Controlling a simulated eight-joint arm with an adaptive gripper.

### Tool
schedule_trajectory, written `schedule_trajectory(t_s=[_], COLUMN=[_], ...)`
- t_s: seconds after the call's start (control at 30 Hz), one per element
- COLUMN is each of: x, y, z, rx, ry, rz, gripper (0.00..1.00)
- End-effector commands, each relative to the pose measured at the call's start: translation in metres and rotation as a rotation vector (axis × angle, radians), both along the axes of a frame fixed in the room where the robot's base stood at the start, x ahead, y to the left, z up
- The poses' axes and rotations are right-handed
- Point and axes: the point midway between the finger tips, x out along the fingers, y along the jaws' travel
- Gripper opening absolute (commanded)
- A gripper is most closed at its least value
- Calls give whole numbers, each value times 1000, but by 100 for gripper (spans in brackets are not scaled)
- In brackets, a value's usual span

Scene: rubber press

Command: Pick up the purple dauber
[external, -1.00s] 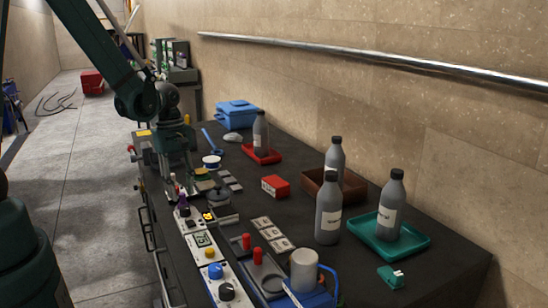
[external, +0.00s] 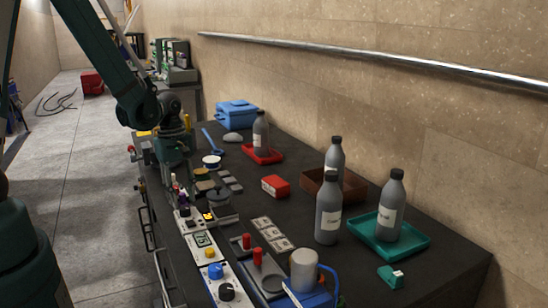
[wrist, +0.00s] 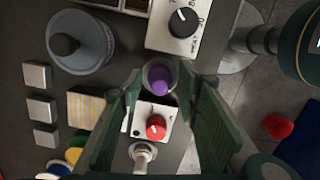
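The purple dauber (wrist: 160,80) shows in the wrist view as a round purple top in a pale ring, seen from above. My gripper (wrist: 161,92) is open, with its two green fingers on either side of the dauber's near edge. I cannot tell whether either finger touches it. In the external view my gripper (external: 176,178) points down over the left edge of the dark table, beside the control boxes. The dauber is small and partly hidden there.
A box with a red knob (wrist: 155,127) lies just below the dauber in the wrist view, and a box with a black knob (wrist: 183,22) above it. A round grey pot (wrist: 80,42) stands to the left. Bottles (external: 328,212) and a green tray (external: 416,241) stand farther right.

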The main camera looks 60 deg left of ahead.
Motion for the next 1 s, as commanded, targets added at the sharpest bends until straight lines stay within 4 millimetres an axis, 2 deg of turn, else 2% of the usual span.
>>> schedule_trajectory(t_s=[0.03,0.2,0.23,0.73,1.0], x=[0,0,0,0,0], y=[0,0,0,0,0], z=[0,0,0,1,13], rx=[0,0,0,0,0], ry=[0,0,0,0,0], rz=[0,0,0,0,0], gripper=[26,4,2,1,1])
